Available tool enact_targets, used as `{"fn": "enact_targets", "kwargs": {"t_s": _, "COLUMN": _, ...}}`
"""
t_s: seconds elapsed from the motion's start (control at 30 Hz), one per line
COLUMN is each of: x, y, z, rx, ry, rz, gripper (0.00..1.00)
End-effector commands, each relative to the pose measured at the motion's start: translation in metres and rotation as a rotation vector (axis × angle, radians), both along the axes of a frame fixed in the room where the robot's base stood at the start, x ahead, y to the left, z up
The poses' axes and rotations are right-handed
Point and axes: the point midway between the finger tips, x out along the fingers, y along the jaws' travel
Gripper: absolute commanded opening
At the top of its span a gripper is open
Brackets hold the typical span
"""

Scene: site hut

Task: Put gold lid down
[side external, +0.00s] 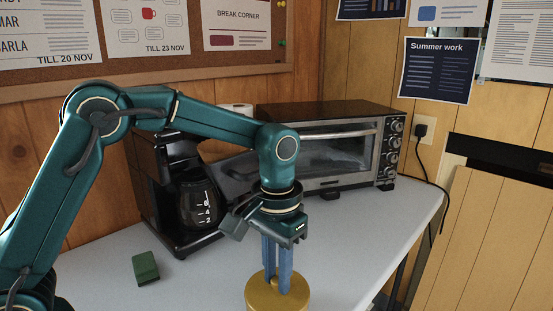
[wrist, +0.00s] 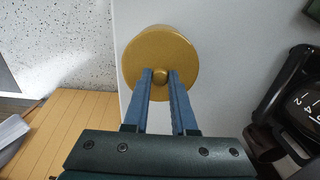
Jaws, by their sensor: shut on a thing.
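The gold lid (side external: 279,297) is a round disc with a small knob, near the front edge of the counter in the side view. It also shows in the wrist view (wrist: 160,47), close to the counter's edge in that picture. My gripper (side external: 278,283) points down, its blue fingers shut on the lid's knob. The knob (wrist: 160,75) sits between the fingertips in the wrist view. The lid looks level. Its underside is hidden, and I cannot tell whether it touches the counter.
A coffee maker (side external: 161,190) with a glass pot stands behind my gripper. A toaster oven (side external: 335,150) is at the back right. A small green object (side external: 145,268) lies on the white counter (side external: 200,282) to the left. The counter is bare between that object and the lid.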

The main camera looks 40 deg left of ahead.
Motion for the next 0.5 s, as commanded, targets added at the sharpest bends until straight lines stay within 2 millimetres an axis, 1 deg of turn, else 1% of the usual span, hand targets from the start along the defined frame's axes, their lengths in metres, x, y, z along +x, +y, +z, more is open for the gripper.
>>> {"fn": "enact_targets", "kwargs": {"t_s": 0.23, "x": 0.0, "y": 0.0, "z": -0.0004, "rx": 0.0, "ry": 0.0, "rz": 0.0, "gripper": 0.0}}
{"fn": "enact_targets", "kwargs": {"t_s": 0.4, "x": -0.0002, "y": 0.0001, "z": -0.0053, "rx": 0.0, "ry": 0.001, "rz": 0.0, "gripper": 0.0}}
{"fn": "enact_targets", "kwargs": {"t_s": 0.43, "x": 0.0, "y": 0.0, "z": -0.0048, "rx": 0.0, "ry": 0.0, "rz": 0.0, "gripper": 0.36}}
{"fn": "enact_targets", "kwargs": {"t_s": 0.47, "x": 0.0001, "y": 0.0, "z": -0.0047, "rx": 0.0, "ry": 0.0, "rz": 0.0, "gripper": 0.48}}
{"fn": "enact_targets", "kwargs": {"t_s": 0.5, "x": 0.0001, "y": 0.0, "z": -0.0046, "rx": 0.0, "ry": 0.0, "rz": 0.0, "gripper": 0.55}}
